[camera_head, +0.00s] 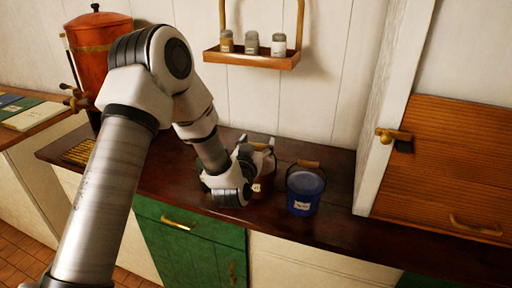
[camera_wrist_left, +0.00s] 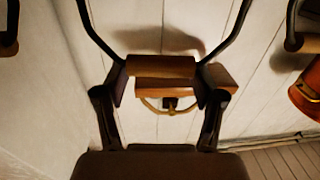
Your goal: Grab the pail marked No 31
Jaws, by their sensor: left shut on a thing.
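A dark red-brown pail (camera_head: 264,186) with a pale label stands on the dark counter, partly hidden behind my left gripper (camera_head: 258,153). The gripper is at the top of this pail. In the left wrist view my fingers (camera_wrist_left: 160,100) are shut on a wooden handle grip (camera_wrist_left: 160,67) with a dark wire bail. A blue pail (camera_head: 303,200) with a white label and a raised wooden handle stands just to the right. The numbers on both labels are too small to read. My right gripper is not in view.
Other handles show at the left (camera_wrist_left: 7,42) and right (camera_wrist_left: 304,43) edges of the wrist view. A wall shelf (camera_head: 252,59) with small jars hangs above the counter (camera_head: 330,223). A copper-red urn (camera_head: 95,50) stands left. A wooden roll-front cabinet (camera_head: 450,160) stands right.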

